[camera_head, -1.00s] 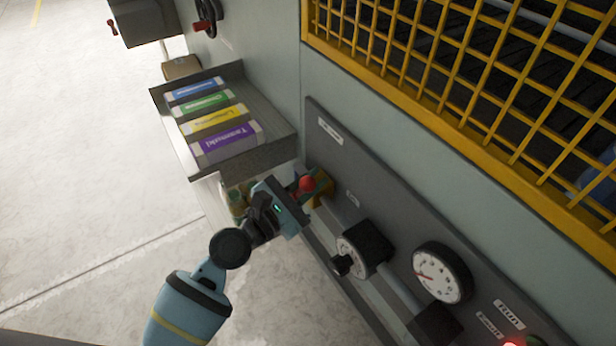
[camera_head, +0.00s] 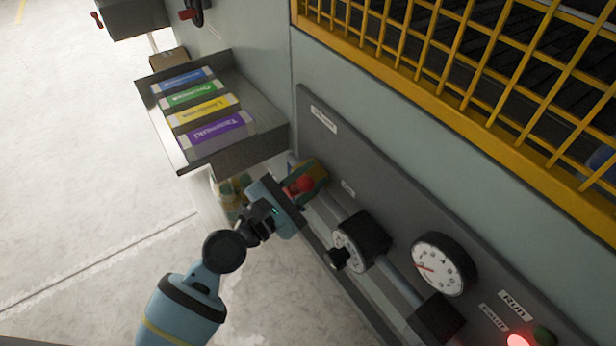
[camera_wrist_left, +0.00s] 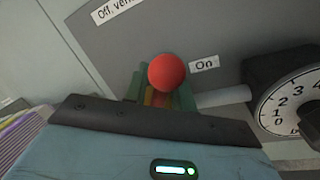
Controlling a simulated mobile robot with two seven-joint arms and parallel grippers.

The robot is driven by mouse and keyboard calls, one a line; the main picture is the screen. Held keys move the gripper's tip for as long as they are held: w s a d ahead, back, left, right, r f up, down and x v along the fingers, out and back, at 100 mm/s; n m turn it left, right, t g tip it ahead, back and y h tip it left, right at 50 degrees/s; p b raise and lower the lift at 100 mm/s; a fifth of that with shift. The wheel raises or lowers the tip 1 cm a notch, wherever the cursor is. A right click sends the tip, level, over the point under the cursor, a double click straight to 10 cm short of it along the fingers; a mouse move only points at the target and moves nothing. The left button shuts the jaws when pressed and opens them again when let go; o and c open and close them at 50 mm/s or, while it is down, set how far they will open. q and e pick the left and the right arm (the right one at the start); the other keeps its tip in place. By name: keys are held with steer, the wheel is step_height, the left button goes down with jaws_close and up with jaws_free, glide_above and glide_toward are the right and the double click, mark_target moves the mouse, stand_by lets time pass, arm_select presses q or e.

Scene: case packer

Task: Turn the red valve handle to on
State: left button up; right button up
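The red valve handle ends in a round red knob (camera_head: 303,185) beside a yellow-brown valve body (camera_head: 317,172) on the grey panel. My left gripper (camera_head: 291,190) is right at the handle, its front edge facing the panel. In the left wrist view the red knob (camera_wrist_left: 166,72) stands just beyond the gripper's dark front edge, between green pieces, with the "On" label (camera_wrist_left: 204,64) to its right. The "Off, vent..." label (camera_wrist_left: 115,10) is up and to the left. The finger gap is hidden, so I cannot tell whether the fingers grip the handle. My right gripper is not in view.
A dial regulator with a black knob (camera_head: 338,258) and a round gauge (camera_head: 443,264) sit along the panel to the right. A tray (camera_head: 240,158) of labelled boxes juts out at upper left. A yellow mesh guard (camera_head: 455,105) is above. A lamp glows red (camera_head: 518,341).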

arm_select(q)
steer(key=shift+o, duration=0.6)
steer(key=shift+s+a+f, duration=0.1)
steer(key=shift+s+a, duration=0.05)
steer(key=shift+a, duration=0.05)
steer(key=r+b+v, duration=0.1)
steer(key=v, duration=0.6)
steer(key=shift+s+f, duration=0.2)
steer(key=shift+f, duration=0.2)
steer(key=shift+a, duration=0.1)
